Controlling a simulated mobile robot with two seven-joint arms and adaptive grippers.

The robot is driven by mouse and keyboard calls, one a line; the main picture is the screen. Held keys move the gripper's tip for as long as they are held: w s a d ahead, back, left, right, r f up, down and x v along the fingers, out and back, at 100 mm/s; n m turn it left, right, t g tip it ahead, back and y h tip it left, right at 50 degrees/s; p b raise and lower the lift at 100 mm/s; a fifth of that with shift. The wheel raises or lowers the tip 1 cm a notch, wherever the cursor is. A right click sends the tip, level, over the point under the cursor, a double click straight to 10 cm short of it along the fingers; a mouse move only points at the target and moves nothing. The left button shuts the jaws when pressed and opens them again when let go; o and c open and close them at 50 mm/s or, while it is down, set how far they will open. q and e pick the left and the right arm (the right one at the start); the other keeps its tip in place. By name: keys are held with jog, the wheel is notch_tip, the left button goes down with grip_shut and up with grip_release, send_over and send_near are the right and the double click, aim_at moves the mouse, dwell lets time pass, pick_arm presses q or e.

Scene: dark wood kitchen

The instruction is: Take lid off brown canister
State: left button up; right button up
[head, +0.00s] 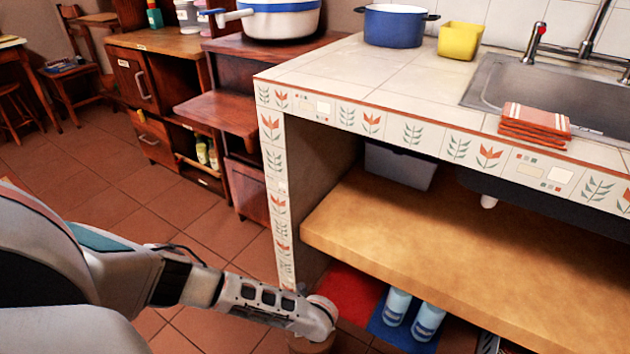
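My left arm comes in from the left, and its end is low in the picture, just left of the counter's underside. Its gripper fingers are hidden behind or below the arm's last link, so their opening does not show. A brownish rounded thing (312,344) shows just under the arm's end, partly covered and cut off by the bottom edge. I cannot tell whether it is the brown canister, and no lid can be made out. My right gripper is out of view.
The tiled counter (350,68) holds a blue pot (394,27), a yellow container (460,41), folded orange cloths (535,121) and a sink (550,92). Below are a wooden shelf (420,235) and two light-blue bottles (429,321). Open tiled floor (90,180) lies left.

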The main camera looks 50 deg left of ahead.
pick_arm(q)
jog(key=shift+w, duration=0.2)
jog(key=c, duration=1)
jog(key=shift+r, duration=0.1)
